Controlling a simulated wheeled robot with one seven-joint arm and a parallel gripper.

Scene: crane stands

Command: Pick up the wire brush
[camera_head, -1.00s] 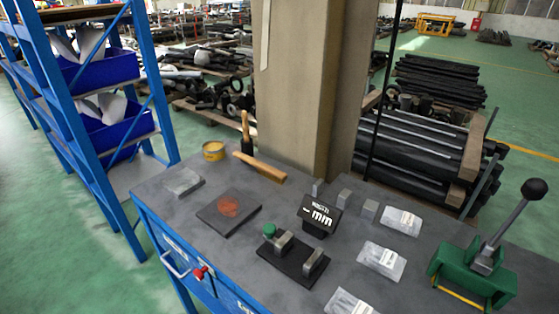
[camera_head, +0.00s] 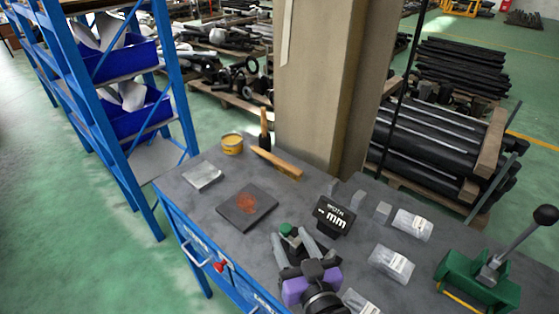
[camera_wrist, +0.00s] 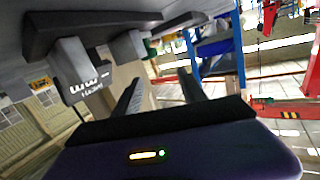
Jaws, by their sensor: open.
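A long wooden handle (camera_head: 277,163), which looks like the wire brush, lies at the back of the grey workbench (camera_head: 222,178) by the pillar. Its bristles cannot be made out. A dark upright piece (camera_head: 264,130) stands against its left part; I cannot tell whether they are one object. My gripper (camera_head: 293,236) is in front of it, nearer the front edge, with fingers apart and nothing between them. In the wrist view, which looks upside down, the open fingers (camera_wrist: 162,82) show; the brush cannot be made out there.
My gripper partly hides a fixture with a green knob (camera_head: 287,229). A black mm display (camera_head: 334,216) stands to its right. A dark plate (camera_head: 247,207), yellow tin (camera_head: 232,143), clear bags (camera_head: 391,263) and green press (camera_head: 478,281) share the bench. The pillar (camera_head: 325,90) rises behind.

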